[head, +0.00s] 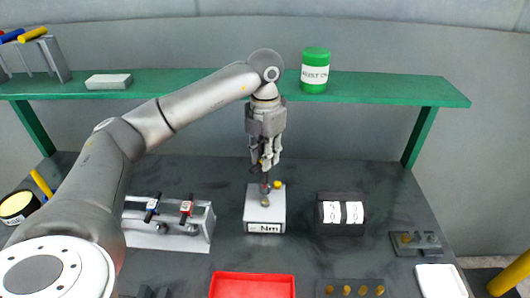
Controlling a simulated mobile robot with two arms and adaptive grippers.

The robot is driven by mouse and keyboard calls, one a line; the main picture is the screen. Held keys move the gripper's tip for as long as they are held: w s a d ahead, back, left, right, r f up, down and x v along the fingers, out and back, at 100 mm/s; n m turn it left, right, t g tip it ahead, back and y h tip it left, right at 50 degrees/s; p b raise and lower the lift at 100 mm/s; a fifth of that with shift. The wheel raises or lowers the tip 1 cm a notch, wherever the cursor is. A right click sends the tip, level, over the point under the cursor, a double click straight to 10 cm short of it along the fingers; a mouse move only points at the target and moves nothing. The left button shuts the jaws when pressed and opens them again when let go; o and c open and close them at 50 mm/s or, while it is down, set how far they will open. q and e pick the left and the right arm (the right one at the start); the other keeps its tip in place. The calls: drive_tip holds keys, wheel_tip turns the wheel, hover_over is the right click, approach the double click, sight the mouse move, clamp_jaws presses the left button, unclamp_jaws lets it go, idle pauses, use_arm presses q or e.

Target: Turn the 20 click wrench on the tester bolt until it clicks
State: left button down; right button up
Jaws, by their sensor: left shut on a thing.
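My left gripper (265,162) points straight down over the tester (264,218), a pale block with a dark "N·m" label on its front. The gripper is shut on a slim dark upright tool, probably the click wrench, with a red part (265,188) showing below the fingers. The tool's lower end is at or just above a small round part, likely the bolt (265,202), on the block's top. I cannot tell if they are fully engaged. The wrench's marking is not readable. My right gripper is not in view.
A grey rack (168,236) with blue-topped and red-topped tools stands left of the tester. A black box (342,212) with white labels stands right. A red tray (252,286) lies in front. A green shelf (400,92) with a green jar (315,70) runs behind.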

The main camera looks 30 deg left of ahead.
sight(265, 187)
use_arm(q)
drive_tip(key=n, duration=0.4)
drive_tip(key=shift+f, duration=0.1)
drive_tip(key=n, duration=0.3)
drive_tip(key=shift+p, duration=0.4)
drive_tip(key=shift+f+n, duration=0.2)
drive_tip(key=shift+n, duration=0.4)
wheel_tip(265, 187, down, 3)
drive_tip(key=shift+r+b, duration=0.1)
drive_tip(key=shift+b, duration=0.9)
drive_tip(key=shift+r, duration=0.1)
drive_tip(key=shift+f+b, duration=0.65)
drive_tip(key=shift+f, duration=0.45)
drive_tip(key=shift+m, duration=0.3)
